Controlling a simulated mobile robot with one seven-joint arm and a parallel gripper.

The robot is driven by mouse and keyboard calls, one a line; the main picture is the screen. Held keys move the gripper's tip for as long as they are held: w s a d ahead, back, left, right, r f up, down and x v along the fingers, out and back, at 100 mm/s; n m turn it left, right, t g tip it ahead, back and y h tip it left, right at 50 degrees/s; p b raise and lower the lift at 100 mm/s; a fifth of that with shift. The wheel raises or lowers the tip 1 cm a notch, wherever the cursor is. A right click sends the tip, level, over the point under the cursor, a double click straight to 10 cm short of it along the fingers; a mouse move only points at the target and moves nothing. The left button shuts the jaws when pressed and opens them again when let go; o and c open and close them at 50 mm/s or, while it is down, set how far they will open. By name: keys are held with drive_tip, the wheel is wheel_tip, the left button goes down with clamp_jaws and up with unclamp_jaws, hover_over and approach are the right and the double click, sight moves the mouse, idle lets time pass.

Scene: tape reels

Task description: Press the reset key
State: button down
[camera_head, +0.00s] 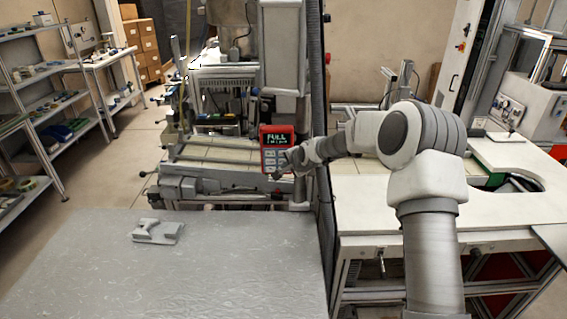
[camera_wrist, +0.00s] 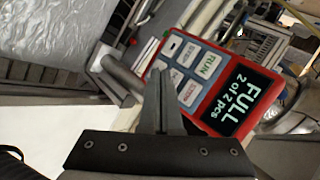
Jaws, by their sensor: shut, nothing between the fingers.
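A red control panel (camera_head: 277,150) is mounted upright beside the machine column, and it also shows in the wrist view (camera_wrist: 220,78). Its dark display (camera_wrist: 242,98) reads "FULL, 2 of 2 pcs". Beside the display are several pale keys, one of them marked RUN (camera_wrist: 208,65). The other labels are too small or blurred to read surely, so I cannot tell which is the reset key. My gripper (camera_wrist: 161,75) is shut and empty, its tips in front of the keypad and covering part of it. I cannot tell whether they touch a key.
A grey table (camera_head: 200,270) fills the front left, with a small grey fixture (camera_head: 158,231) on it. A white workbench (camera_head: 400,205) stands to the right under my arm. A dark vertical post (camera_head: 317,120) rises just right of the panel. Shelves (camera_head: 45,110) line the left.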

drive_tip(key=shift+w, duration=0.1)
idle(0.5)
drive_tip(key=shift+w, duration=0.35)
drive_tip(key=shift+w+b, duration=0.4)
idle(0.5)
drive_tip(key=shift+s, duration=0.2)
drive_tip(key=shift+s+b, duration=0.45)
drive_tip(key=shift+s, duration=0.15)
drive_tip(key=s+b, duration=0.2)
drive_tip(key=s, duration=0.3)
idle(0.4)
idle(0.4)
